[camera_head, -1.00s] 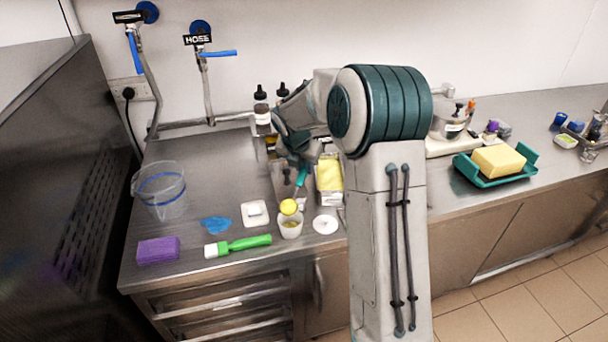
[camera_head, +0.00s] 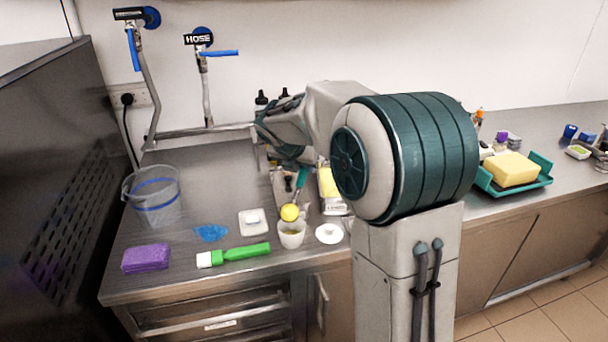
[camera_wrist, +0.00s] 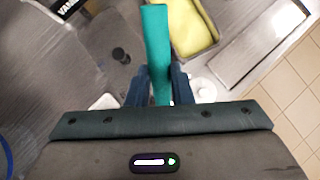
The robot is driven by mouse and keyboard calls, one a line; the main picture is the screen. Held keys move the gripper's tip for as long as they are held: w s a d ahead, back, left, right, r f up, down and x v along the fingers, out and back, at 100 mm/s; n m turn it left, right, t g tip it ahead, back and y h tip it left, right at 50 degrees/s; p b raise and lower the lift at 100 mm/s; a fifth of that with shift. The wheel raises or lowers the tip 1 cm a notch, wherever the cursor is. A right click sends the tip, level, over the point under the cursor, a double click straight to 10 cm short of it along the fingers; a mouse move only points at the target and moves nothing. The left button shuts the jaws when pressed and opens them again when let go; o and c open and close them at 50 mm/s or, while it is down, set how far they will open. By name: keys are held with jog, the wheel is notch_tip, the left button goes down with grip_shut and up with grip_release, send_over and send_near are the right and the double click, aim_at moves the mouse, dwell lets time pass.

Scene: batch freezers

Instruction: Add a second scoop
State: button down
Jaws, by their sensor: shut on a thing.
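My gripper (camera_wrist: 160,88) is shut on the teal handle (camera_wrist: 158,45) of a scoop. In the head view my arm partly hides the gripper, and the handle (camera_head: 301,180) slants down to a yellow ball (camera_head: 289,212) at the scoop's end. The ball is just above, or at the rim of, a small white cup (camera_head: 291,239); I cannot tell whether they touch. The inside of the cup looks yellowish. A tub of yellow ice cream (camera_head: 328,183) stands behind and right of the cup, partly hidden by my arm; it also shows in the wrist view (camera_wrist: 188,25).
A white lid (camera_head: 329,234) lies right of the cup. A green-handled brush (camera_head: 240,253), blue cloth (camera_head: 211,232), purple sponge (camera_head: 146,258), white scale-like square (camera_head: 253,221) and clear bucket (camera_head: 155,200) lie to the left. A teal tray (camera_head: 545,172) with a yellow block is far right.

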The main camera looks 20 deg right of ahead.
jog(key=shift+s+a+r+t+h+b, duration=0.4)
jog(key=shift+t+b, duration=0.2)
jog(key=shift+b, duration=1.3)
jog(key=shift+s+a+r+t+h+b, duration=0.25)
jog(key=shift+s+a+t+h+b, duration=0.25)
jog(key=shift+b, duration=1.35)
jog(key=s+t+b, duration=0.1)
jog(key=b, duration=0.2)
jog(key=s+a+t+h+b, duration=0.1)
jog(key=b, duration=0.2)
jog(key=s+r+t+h+b, duration=0.1)
jog(key=b, duration=0.3)
jog(key=shift+a, duration=0.4)
jog(key=shift+s+a+r+t+b, duration=0.3)
jog(key=shift+r+b, duration=0.1)
jog(key=shift+b, duration=0.6)
jog(key=shift+h, duration=0.3)
